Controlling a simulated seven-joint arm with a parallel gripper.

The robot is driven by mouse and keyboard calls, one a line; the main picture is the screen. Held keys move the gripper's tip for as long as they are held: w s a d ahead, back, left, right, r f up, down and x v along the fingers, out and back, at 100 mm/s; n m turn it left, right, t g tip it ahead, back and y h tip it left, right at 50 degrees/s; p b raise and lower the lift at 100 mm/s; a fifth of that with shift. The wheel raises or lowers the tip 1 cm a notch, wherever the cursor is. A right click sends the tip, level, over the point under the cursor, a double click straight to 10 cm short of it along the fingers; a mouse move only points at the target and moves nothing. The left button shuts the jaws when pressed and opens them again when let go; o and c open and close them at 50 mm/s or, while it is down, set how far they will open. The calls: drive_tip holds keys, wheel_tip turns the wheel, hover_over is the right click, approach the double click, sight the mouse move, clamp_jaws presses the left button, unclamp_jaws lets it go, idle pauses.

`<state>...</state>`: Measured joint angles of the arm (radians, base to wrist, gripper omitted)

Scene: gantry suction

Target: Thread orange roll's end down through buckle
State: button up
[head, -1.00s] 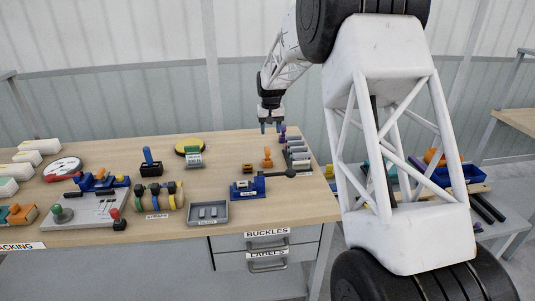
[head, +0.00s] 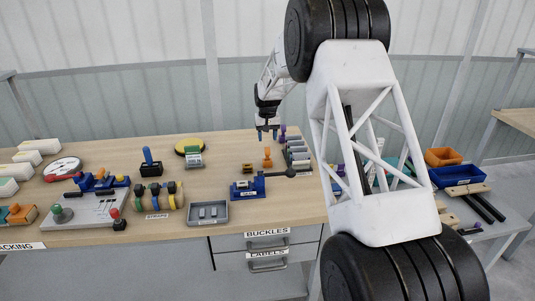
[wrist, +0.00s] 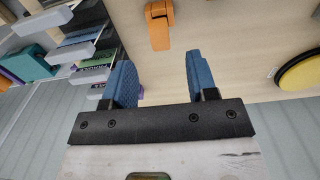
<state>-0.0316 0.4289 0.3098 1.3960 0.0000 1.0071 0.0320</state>
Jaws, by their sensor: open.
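The strap rolls (head: 157,195) stand in a row on a holder at the front of the bench. They show green, yellow and orange-yellow bands; which is the orange one is hard to tell, and no loose end is clear. A blue fixture (head: 247,188) stands right of them; a buckle in it is too small to make out. A grey tray (head: 208,222) between them holds small grey pieces. My gripper (head: 267,134) is open and empty above the back right of the bench. The wrist view shows its two blue fingers apart (wrist: 161,82).
An upright orange piece (head: 267,157) stands near my gripper and shows in the wrist view (wrist: 159,27). Several grey-topped blocks (head: 298,153) line the bench's right edge. A yellow disc (head: 189,146) and blue-handled tool (head: 150,165) stand further left. Bare wood lies between them.

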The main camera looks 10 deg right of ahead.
sight(268, 148)
drive_tip(key=shift+f, duration=0.7)
drive_tip(key=shift+f, duration=0.15)
drive_tip(key=shift+w+f, duration=0.15)
drive_tip(key=shift+f, duration=2.3)
clamp_jaws()
drive_tip(key=shift+r, duration=5.05)
